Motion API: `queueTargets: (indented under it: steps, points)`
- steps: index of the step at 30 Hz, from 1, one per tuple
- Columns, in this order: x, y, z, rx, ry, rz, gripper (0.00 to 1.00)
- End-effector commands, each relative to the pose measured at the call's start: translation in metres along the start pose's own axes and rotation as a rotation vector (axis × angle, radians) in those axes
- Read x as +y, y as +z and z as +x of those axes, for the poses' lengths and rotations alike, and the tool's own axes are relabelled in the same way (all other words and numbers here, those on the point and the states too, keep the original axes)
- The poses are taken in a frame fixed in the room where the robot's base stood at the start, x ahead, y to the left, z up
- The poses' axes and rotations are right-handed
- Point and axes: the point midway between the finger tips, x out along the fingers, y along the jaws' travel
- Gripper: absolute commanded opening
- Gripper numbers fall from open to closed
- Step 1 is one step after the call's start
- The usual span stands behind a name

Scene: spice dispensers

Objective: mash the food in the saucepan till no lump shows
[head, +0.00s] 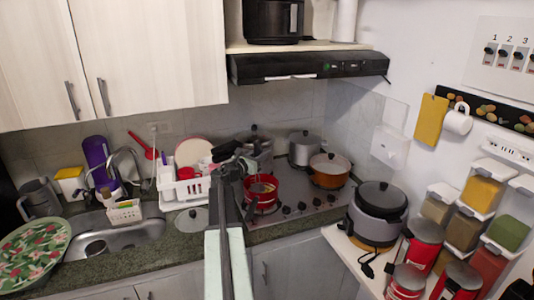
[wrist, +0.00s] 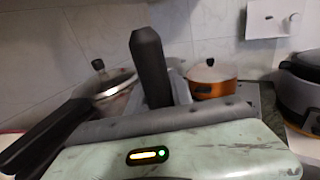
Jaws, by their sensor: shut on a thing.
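A red saucepan (head: 262,192) stands on the front left of the hob, with yellowish-brown food (head: 262,186) inside. Lumps are too small to make out. My gripper (head: 238,160) is just left of and above the saucepan in the head view, and my arm hides part of the pan's left side. The gripper is shut on a dark tool, which is mostly hidden; its shape and whether it touches the food cannot be told. In the wrist view dark bars (wrist: 150,66) stand up before the gripper, and the red saucepan does not show.
An orange pot (head: 330,171) and a grey lidded pot (head: 304,148) stand on the hob (head: 312,203). A white dish rack (head: 185,192) and a loose lid (head: 192,219) are left of my arm. A rice cooker (head: 377,212) stands right. The range hood (head: 308,66) hangs above.

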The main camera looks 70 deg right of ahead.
Motion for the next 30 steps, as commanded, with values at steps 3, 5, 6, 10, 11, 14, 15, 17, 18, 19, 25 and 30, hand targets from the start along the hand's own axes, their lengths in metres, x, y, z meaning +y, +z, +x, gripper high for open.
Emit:
queueTargets:
  steps: [3,5,6,10,11,14,15,17,18,19,25,30]
  points:
    - [0.003,0.0,-0.006,0.0,-0.001,0.0,0.0]
    - [0.003,0.0,-0.006,0.0,-0.002,0.0,0.0]
    - [0.003,0.0,-0.005,0.0,-0.002,0.0,0.0]
    - [0.003,-0.001,-0.005,0.0,-0.001,0.0,0.0]
    - [0.003,-0.002,-0.005,0.0,-0.001,0.0,0.0]
    - [0.003,-0.008,-0.005,0.0,-0.001,0.0,0.0]
    - [0.003,-0.011,-0.005,0.0,-0.001,0.0,0.0]
    - [0.003,-0.016,-0.005,0.0,-0.001,0.0,0.0]
    - [0.003,-0.019,-0.005,0.0,-0.001,0.0,0.0]
    - [0.003,-0.021,-0.005,0.0,-0.001,0.0,0.0]
    - [0.003,-0.035,-0.005,0.0,-0.001,0.0,0.0]
    - [0.003,-0.047,-0.005,0.0,-0.001,0.0,0.0]
